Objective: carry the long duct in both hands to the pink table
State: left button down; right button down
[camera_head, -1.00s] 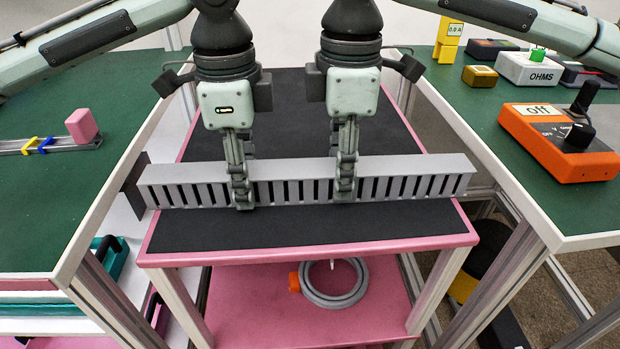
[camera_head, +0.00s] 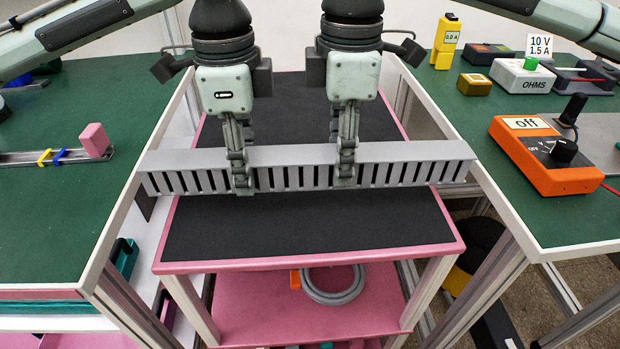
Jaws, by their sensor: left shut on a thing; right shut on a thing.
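The long duct (camera_head: 297,175) is a grey slotted bar lying crosswise in the head view, over the pink table (camera_head: 310,258). The pink table has a black top and a pink rim. My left gripper (camera_head: 242,182) is shut on the duct left of its middle. My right gripper (camera_head: 344,176) is shut on it right of its middle. The duct is roughly level, and its ends reach past the table's sides. I cannot tell whether its underside touches the black top. The fingers hide small parts of the duct.
A green-topped table (camera_head: 60,215) stands at the left, with a rail and pink block (camera_head: 94,140). Another green table (camera_head: 580,220) at the right bears an orange meter (camera_head: 540,160) and a white OHMS box (camera_head: 508,77). A grey coil (camera_head: 333,287) lies on the pink lower shelf.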

pick_arm(q)
jog(key=shift+f, duration=0.1)
pick_arm(e)
jog(key=shift+f, duration=0.1)
dwell(0.5)
